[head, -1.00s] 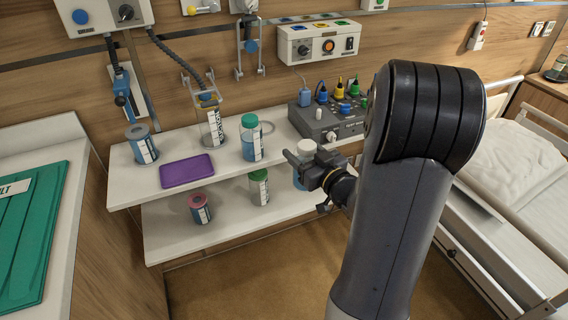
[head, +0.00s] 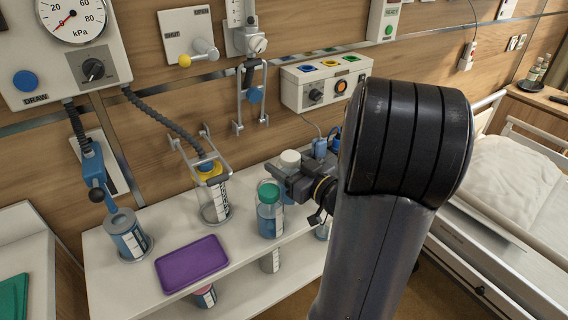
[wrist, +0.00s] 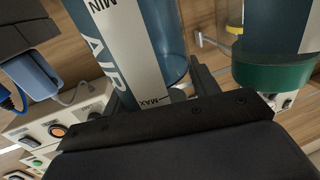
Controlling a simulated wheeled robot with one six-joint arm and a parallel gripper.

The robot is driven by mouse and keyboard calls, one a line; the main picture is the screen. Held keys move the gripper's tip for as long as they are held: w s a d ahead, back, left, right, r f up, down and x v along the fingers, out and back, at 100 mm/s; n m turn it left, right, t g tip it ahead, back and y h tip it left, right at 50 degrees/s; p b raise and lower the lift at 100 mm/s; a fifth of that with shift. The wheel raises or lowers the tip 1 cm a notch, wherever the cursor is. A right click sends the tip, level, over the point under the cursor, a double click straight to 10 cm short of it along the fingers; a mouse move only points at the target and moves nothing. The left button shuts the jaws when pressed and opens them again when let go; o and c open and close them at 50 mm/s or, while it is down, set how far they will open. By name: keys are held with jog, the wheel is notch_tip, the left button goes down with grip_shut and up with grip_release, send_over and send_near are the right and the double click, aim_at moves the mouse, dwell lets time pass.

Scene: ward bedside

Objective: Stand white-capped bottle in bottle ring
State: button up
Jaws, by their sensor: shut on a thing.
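The white-capped bottle (head: 290,157) has a blue body and is upright, held in the head view behind the green-capped bottle, which hides part of it. My gripper (head: 298,185) is shut on this bottle from the right. In the wrist view the bottle's blue body (wrist: 155,35) with its white scale label is between my fingers. A metal wire bracket (head: 239,98) hangs on the wall to the upper left, with a blue knob at it; I cannot tell if it is the bottle ring. A similar frame (head: 190,150) surrounds the yellow-topped jar (head: 213,195).
The green-capped bottle (head: 270,215) stands close left of my gripper; its cap shows large in the wrist view (wrist: 272,75). A purple tray (head: 192,263) and a grey-topped blue canister (head: 128,236) are on the upper shelf (head: 100,270). A control box (head: 325,82) is on the wall.

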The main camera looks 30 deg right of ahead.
jog(key=w+f+b, duration=0.2)
jog(key=w, duration=0.7)
jog(key=shift+a+f+b, duration=0.2)
jog(key=shift+f+b, duration=0.05)
jog(key=shift+b, duration=0.05)
jog(key=shift+f+b, duration=0.7)
dwell(3.9)
jog(key=o, duration=1.2)
jog(key=shift+o, duration=0.2)
jog(key=v, duration=1.1)
jog(key=shift+w, duration=0.1)
